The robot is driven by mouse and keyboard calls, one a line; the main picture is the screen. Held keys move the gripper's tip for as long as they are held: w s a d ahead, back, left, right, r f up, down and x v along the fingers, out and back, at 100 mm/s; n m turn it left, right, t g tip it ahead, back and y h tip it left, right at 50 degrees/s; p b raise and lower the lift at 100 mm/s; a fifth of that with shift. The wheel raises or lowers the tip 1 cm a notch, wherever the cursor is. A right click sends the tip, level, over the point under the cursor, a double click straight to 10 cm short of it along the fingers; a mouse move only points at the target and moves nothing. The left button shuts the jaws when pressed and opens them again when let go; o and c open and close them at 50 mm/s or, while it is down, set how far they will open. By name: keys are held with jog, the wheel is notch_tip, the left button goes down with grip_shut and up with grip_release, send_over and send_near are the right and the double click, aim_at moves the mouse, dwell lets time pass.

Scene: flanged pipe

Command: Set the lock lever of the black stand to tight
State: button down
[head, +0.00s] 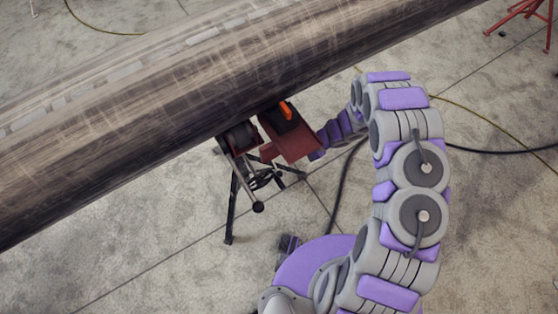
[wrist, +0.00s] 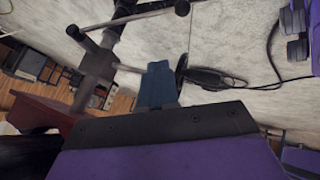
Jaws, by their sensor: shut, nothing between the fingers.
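The black stand (head: 232,200) stands on dark splayed legs under the large pipe, partly hidden by it. A dark roller (head: 238,137) sits at its top. A thin metal lever (head: 248,182) slants down from the stand head to a black ball knob. In the wrist view a metal bar (wrist: 130,19) with dark ball ends crosses the stand's dark post (wrist: 98,62); I cannot tell whether it is the lock lever. My gripper (wrist: 158,84) is shut and empty, its blue-grey fingers to the right of the post, apparently apart from the bar. In the head view its fingertips are hidden.
The large worn pipe (head: 180,85) runs diagonally above the stand. A red-brown block (head: 292,140) with an orange part sits beside the stand head, close to my wrist. Cables (head: 345,185) lie on the concrete floor. A red stand (head: 528,12) is at the top right.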

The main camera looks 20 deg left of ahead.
aim_at(267, 152)
jog(key=b+x, duration=0.2)
jog(key=x, duration=0.7)
jog(key=shift+f, duration=0.15)
jog(key=f, duration=0.1)
jog(key=a+f+b, duration=0.1)
jog(key=w+a+f, duration=0.1)
jog(key=shift+f+b, duration=0.25)
jog(key=shift+b, duration=0.15)
jog(key=shift+w+d+f, duration=0.25)
jog(key=shift+d, duration=0.1)
jog(key=shift+a, duration=0.1)
